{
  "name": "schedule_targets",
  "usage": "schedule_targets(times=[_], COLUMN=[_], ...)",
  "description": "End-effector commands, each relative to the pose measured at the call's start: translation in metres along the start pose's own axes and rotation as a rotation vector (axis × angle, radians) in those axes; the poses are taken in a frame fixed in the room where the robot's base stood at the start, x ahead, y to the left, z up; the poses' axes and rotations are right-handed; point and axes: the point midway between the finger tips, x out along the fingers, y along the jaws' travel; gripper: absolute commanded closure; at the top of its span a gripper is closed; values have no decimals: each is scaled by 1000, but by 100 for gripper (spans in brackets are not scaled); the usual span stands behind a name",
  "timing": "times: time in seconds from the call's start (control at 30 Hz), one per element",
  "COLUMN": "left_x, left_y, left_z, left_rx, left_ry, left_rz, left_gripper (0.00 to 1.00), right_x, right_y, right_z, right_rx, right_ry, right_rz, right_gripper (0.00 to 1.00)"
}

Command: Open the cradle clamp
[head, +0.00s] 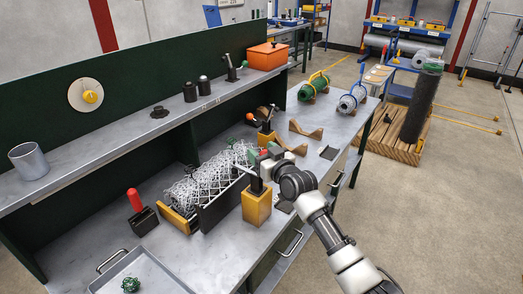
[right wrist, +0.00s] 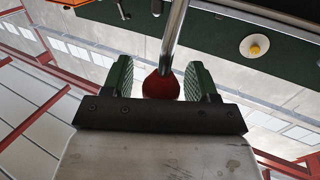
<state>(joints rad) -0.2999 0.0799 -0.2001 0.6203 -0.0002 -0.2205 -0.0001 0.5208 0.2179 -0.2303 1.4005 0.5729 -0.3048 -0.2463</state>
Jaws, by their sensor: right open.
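The cradle (head: 213,211), with yellow ends and a dark side wall, sits on the grey bench and holds a roll of silver chain-link mesh (head: 205,180). A yellow clamp block (head: 257,207) stands at its right, with a dark upright piece on top. My right gripper (head: 268,154) is above this block. In the right wrist view, its green-padded fingers (right wrist: 161,84) are open on both sides of a red ball knob (right wrist: 161,87) on a metal rod (right wrist: 174,40). Gaps show beside the knob. The rod's far end is out of view. My left gripper is not in view.
A red-handled tool (head: 134,201) stands in a black holder left of the cradle. A grey tray (head: 157,270) lies at the front left. Brown wooden cradle-shaped blocks (head: 305,131) and a green roll (head: 313,87) lie farther back. A raised shelf (head: 130,133) runs behind the mesh.

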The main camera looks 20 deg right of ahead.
Motion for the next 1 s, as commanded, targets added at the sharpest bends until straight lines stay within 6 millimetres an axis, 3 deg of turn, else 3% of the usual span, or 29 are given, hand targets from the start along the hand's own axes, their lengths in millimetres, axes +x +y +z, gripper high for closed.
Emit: schedule_targets(times=[0.4,0.77,1.0], left_x=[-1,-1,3], left_y=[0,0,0], left_z=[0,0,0], left_rx=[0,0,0], left_ry=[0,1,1], left_rz=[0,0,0], left_gripper=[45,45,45], right_x=[6,6,5], right_y=[0,0,0], right_z=[0,0,2], right_rx=[0,0,3], right_ry=[-1,-1,7], right_rz=[-1,0,0], right_gripper=[43,98,100])
